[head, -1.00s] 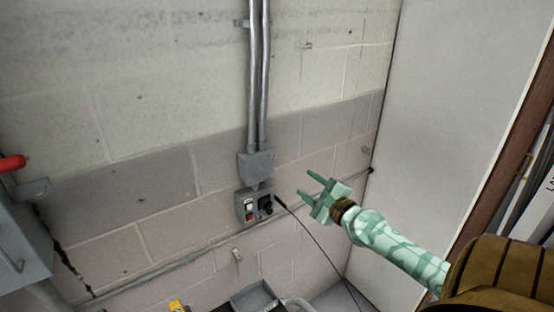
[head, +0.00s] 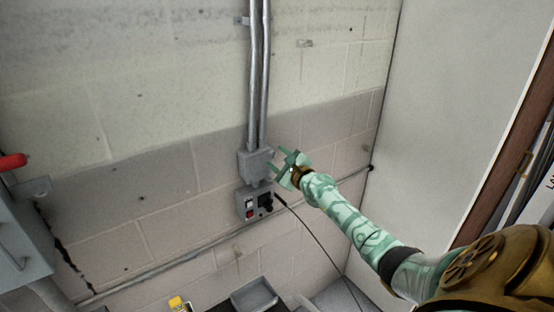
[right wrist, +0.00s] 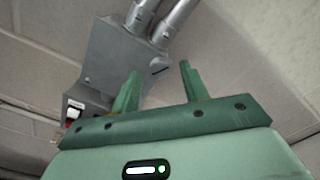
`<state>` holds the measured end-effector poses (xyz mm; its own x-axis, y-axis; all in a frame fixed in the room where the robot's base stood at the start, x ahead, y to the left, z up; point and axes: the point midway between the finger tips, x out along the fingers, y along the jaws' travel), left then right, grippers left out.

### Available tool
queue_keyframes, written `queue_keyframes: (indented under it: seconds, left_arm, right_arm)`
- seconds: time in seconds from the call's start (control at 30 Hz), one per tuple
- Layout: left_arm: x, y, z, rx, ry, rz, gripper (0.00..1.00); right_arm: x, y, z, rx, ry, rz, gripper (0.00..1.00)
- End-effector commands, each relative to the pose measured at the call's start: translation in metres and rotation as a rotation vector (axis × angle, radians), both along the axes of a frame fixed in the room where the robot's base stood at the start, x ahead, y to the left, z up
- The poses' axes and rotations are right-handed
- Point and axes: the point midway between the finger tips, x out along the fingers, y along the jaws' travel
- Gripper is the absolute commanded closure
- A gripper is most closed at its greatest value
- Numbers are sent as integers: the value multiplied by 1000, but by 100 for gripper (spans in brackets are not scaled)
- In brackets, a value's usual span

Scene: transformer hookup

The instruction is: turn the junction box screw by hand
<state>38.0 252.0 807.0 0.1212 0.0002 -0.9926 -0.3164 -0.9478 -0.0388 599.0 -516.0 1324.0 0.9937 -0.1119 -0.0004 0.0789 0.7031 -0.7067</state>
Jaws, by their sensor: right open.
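The grey junction box (head: 256,164) is fixed to the block wall at the lower end of two metal conduits. In the right wrist view the junction box (right wrist: 108,52) shows a small slotted round part, apparently its screw (right wrist: 159,67), on the side facing my gripper. My right gripper (head: 277,160) is open and empty, just to the right of the box. In the right wrist view its two green fingers (right wrist: 160,70) point at the box, with the screw between the tips in the picture. A gap seems to remain. My left gripper is not in view.
A switch box (head: 254,203) with red and white switches and a black cable sits just below. A horizontal pipe (head: 180,262) runs along the wall. A grey cabinet (head: 22,235) with a red handle stands left, a pale panel (head: 450,100) right. A grey tray (head: 254,295) lies below.

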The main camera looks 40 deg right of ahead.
Motion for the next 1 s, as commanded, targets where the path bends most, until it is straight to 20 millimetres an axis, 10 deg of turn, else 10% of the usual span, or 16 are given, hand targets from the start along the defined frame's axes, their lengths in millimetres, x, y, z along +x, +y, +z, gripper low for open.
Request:
queue_keyframes:
  seconds: [0.37,0.57,1.0]
  left_arm:
    - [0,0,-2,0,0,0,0]
    - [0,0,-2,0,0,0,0]
    - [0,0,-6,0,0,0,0]
  right_arm:
    - [9,-1,0,-1,0,1,55]
    - [9,-1,0,-1,0,1,100]
    - [9,-1,-1,-72,9,1,100]
